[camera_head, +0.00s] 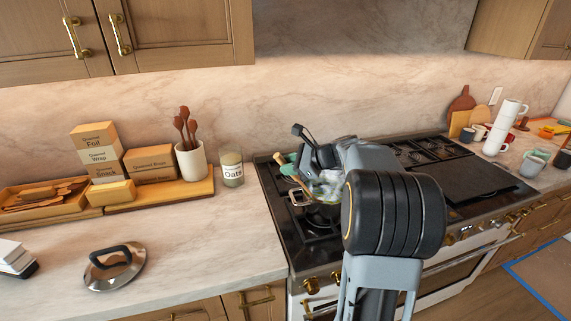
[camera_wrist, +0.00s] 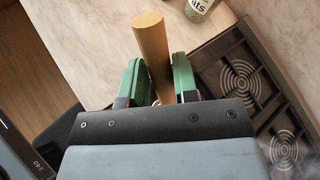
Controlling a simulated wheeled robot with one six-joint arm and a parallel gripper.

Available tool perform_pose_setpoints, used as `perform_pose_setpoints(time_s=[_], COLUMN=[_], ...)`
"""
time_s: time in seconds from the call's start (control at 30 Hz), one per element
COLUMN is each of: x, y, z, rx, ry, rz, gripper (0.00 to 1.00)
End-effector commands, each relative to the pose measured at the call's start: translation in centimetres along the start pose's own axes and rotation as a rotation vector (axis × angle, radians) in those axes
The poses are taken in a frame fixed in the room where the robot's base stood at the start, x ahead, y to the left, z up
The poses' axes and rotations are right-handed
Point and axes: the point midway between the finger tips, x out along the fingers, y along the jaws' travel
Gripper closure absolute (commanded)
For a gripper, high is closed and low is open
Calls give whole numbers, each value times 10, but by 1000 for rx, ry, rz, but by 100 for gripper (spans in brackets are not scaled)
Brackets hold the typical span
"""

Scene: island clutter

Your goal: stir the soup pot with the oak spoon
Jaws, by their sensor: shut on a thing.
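My gripper (camera_head: 292,160) is over the left part of the stove, with its green fingers partly hidden by my arm. In the wrist view my gripper (camera_wrist: 158,78) is shut on the light wooden handle of the oak spoon (camera_wrist: 151,42). A short piece of the spoon (camera_head: 291,181) also shows in the head view, tilted, beside the pot's rim. The soup pot (camera_head: 299,199) stands on the left burners, mostly hidden by my arm. Pale and green contents show in it. I cannot tell whether the spoon's lower end is in the soup.
A lid (camera_head: 113,268) lies on the left counter. An oats jar (camera_head: 231,168), a white utensil crock (camera_head: 191,160) and a board with boxes (camera_head: 150,163) stand near the wall. White stacked mugs (camera_head: 505,128) stand right of the stove. The left counter's front is mostly clear.

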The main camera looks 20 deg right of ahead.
Motion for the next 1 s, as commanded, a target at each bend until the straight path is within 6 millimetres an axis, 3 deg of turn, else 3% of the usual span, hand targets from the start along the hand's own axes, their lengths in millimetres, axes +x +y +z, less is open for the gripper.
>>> perform_pose_setpoints(time_s=[0.63,1.0], x=[-34,-45], y=[0,-21], z=[-19,-31], rx=[1,1], ry=[0,0], rz=[1,0], gripper=[96,96])
